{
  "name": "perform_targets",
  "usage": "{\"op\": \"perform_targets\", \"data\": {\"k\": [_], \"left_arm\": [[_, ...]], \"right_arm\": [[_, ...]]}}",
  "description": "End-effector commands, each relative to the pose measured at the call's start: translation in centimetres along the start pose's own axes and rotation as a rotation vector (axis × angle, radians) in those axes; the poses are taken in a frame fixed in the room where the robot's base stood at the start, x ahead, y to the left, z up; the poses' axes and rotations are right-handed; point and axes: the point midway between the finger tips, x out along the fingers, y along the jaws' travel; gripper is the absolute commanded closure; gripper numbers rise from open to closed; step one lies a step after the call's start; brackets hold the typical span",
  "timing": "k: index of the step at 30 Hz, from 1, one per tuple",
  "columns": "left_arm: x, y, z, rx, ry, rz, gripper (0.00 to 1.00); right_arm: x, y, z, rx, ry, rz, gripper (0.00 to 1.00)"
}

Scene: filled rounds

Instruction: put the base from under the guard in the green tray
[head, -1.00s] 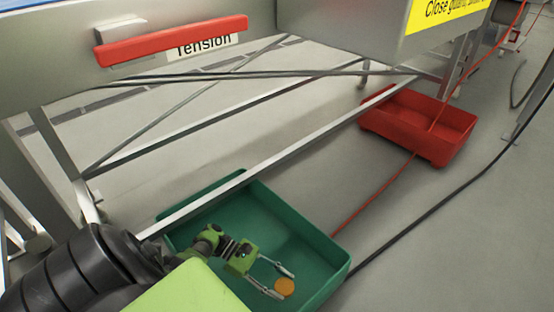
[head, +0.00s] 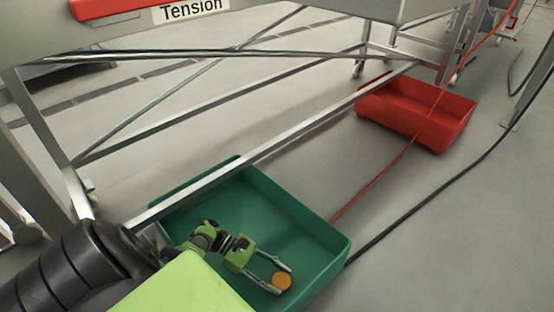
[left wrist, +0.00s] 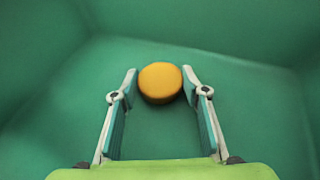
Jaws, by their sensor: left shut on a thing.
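The base is a small orange round piece (head: 282,281), seen in the head view inside the outline of the green tray (head: 338,247). My left gripper (head: 281,279) is shut on it, with the base between its fingertips. In the left wrist view the base (left wrist: 160,82) sits between the two fingertips (left wrist: 160,74), with green tray walls (left wrist: 215,58) all around. I cannot tell whether the base touches the tray floor. Part of the tray's near side is hidden by my arm. My right gripper is not in view.
A red tray (head: 425,120) stands farther back on the right. A metal frame bar (head: 270,150) runs past the green tray's far left side. A red cable (head: 375,180) and a black cable (head: 430,205) cross the floor to the right. A panel labelled "Tension" (head: 190,10) is above.

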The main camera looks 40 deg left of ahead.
Motion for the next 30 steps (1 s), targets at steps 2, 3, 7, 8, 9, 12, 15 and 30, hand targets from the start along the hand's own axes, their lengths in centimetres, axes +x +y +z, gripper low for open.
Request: {"op": "perform_targets", "data": {"k": [2, 3, 7, 8, 9, 12, 15, 30], "left_arm": [[0.0, 0.0, -0.1, 0.000, 0.000, 0.000, 0.43], [0.0, 0.0, -0.1, 0.000, 0.000, 0.000, 0.42], [0.0, 0.0, -0.1, 0.000, 0.000, 0.000, 0.42], [0.0, 0.0, -0.1, 0.000, 0.000, 0.000, 0.42], [0.0, 0.0, -0.1, 0.000, 0.000, 0.000, 0.42], [0.0, 0.0, 0.0, 0.000, 0.000, 0.000, 0.42], [-0.4, 0.0, 0.2, 0.000, 0.001, 0.000, 0.42], [-7.3, 0.0, 0.1, 0.000, 0.001, 0.001, 0.42]], "right_arm": [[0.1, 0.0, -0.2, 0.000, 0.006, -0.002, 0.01], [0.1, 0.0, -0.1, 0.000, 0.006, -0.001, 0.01], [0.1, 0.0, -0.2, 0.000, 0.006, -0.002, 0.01], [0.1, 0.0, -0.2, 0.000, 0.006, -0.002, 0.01], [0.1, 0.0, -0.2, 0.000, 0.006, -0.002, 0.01], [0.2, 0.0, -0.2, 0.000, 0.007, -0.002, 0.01], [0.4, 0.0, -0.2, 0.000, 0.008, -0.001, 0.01], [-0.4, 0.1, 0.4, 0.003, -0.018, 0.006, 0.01]]}}
